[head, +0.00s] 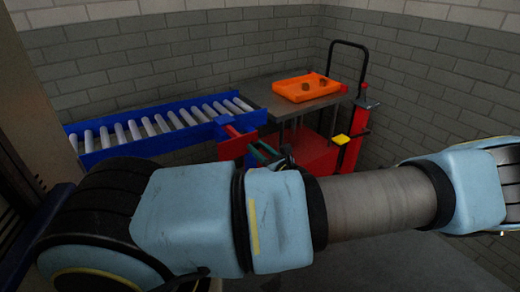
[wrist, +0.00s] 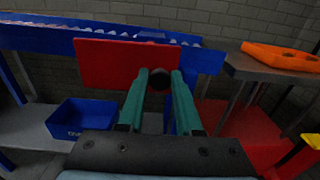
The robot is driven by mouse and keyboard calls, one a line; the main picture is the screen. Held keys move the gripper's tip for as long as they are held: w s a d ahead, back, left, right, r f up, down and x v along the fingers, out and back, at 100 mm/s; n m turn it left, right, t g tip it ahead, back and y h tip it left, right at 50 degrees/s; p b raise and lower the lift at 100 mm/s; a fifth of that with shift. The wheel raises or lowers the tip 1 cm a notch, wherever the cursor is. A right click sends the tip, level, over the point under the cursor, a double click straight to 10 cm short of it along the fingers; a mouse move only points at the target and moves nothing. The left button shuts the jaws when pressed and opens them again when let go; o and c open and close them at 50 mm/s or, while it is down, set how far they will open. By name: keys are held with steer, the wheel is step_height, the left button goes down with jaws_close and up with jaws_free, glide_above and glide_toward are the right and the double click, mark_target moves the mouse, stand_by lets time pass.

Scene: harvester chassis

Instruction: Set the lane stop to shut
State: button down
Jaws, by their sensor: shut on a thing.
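The lane stop shows as a red plate (wrist: 108,64) across the end of the blue roller conveyor in the wrist view. It also shows in the head view (head: 237,145), just left of my gripper. A dark round knob (wrist: 158,82) sits at the plate's right side. My gripper (wrist: 160,75) has its two teal fingers on either side of this knob, shut on it. In the head view my gripper (head: 264,153) is partly hidden behind my arm. How far the plate blocks the lane is hard to tell.
The blue roller conveyor (head: 155,124) runs back left, with no goods visible on it. An orange tray (head: 305,88) with small brown items rests on a metal table at right. A red stand with a yellow pad (head: 341,139) is beside it. A blue bin (wrist: 80,118) sits below the conveyor.

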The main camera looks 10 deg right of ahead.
steer(key=p+x, duration=0.3)
steer(key=x, duration=0.6)
steer(key=shift+w+a, duration=0.15)
steer(key=shift+w, duration=0.15)
steer(key=c, duration=0.7)
jaws_free()
steer(key=shift+o, duration=0.2)
steer(key=b+v, duration=0.2)
steer(key=v, duration=0.8)
steer(key=shift+s+b, duration=0.35)
